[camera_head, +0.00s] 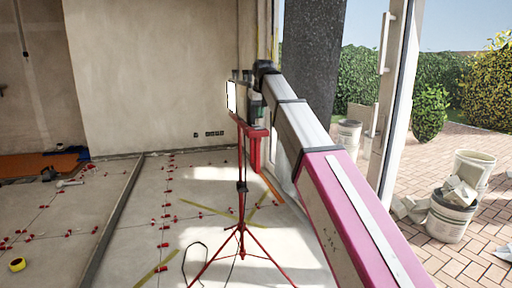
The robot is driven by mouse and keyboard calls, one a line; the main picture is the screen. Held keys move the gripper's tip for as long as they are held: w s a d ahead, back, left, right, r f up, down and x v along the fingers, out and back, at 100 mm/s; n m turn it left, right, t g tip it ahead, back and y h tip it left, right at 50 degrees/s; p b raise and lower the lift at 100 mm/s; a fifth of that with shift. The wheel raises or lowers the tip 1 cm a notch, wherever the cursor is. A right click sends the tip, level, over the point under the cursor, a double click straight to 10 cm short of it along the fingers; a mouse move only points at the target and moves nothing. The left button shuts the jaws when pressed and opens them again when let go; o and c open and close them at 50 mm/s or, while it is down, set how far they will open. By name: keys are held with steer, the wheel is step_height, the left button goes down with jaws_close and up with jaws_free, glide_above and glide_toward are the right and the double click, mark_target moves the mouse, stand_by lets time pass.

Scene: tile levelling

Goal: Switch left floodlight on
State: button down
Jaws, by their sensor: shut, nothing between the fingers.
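A work light stands on a thin red tripod (240,205) with splayed legs, in the middle of the head view. The left floodlight (231,96) shows a narrow bright white face turned to the left; whether it is lit I cannot tell. Its switch cannot be made out. My arm reaches in from the lower right, and its dark wrist hangs beside the tripod head. My gripper (254,108) is small and partly lost against the lamp parts, right of the white face. It is shut and empty; whether it touches the lamp is unclear.
Tiled floor with several red levelling clips and a yellow tape roll (17,264) lies to the left. A red crossbar (252,131) sits beneath the lamp. A dark pillar (313,60) and open glass door stand to the right, with buckets (452,218) outside.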

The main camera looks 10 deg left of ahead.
steer(key=shift+r, duration=1.85)
stand_by(0.4)
